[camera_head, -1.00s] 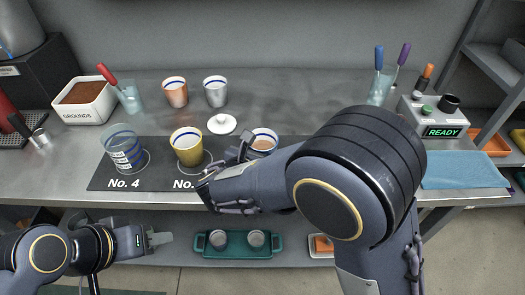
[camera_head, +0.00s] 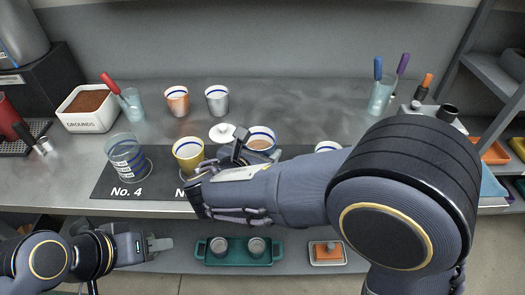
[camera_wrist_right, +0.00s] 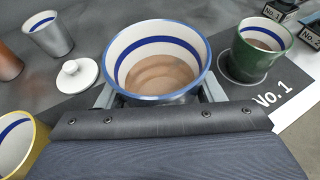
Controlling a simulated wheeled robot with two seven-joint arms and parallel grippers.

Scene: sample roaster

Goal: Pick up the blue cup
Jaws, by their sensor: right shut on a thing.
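The blue cup (camera_wrist_right: 160,60) has a blue rim, a white inside with a dark blue band and brown liquid in it. In the wrist view it sits upright between the two fingers of my right gripper (camera_wrist_right: 160,96), which is shut on it. In the head view only the cup's top (camera_head: 262,140) shows above my right gripper (camera_head: 240,155); its lower part is hidden, so its height above the counter is unclear. My left gripper (camera_head: 158,243) is low at the left, in front of the counter and away from the cups; its finger gap is unclear.
A yellow cup (camera_head: 188,153) and a white lid (camera_head: 222,133) are left of the held cup. A green cup (camera_wrist_right: 258,48) stands close by on its right at No. 1. A clear glass (camera_head: 125,157) stands at No. 4. Copper (camera_head: 177,100) and silver (camera_head: 217,100) cups stand behind.

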